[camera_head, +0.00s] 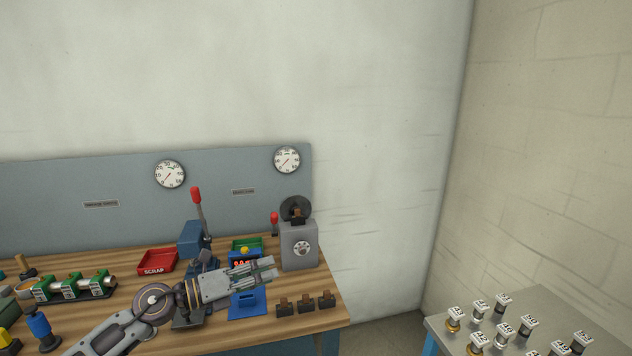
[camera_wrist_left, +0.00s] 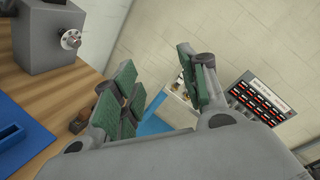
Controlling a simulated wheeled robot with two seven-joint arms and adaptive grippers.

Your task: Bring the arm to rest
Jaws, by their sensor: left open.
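My left gripper (camera_head: 262,271) reaches in from the left over the right part of the wooden workbench (camera_head: 325,317) in the head view. In the left wrist view its green-padded fingers (camera_wrist_left: 165,95) stand apart with nothing between them. The gripper is above the bench, beside a blue block-like piece (camera_head: 248,305) and in front of a grey machine with a dial (camera_head: 299,244). My right gripper is in neither view.
A red scrap tray (camera_head: 157,262), a blue press with a red-knobbed lever (camera_head: 190,239) and several dark blocks (camera_head: 305,302) are on the bench. A metal table (camera_head: 500,340) with several labelled pieces stands at the lower right. A gap lies between bench and table.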

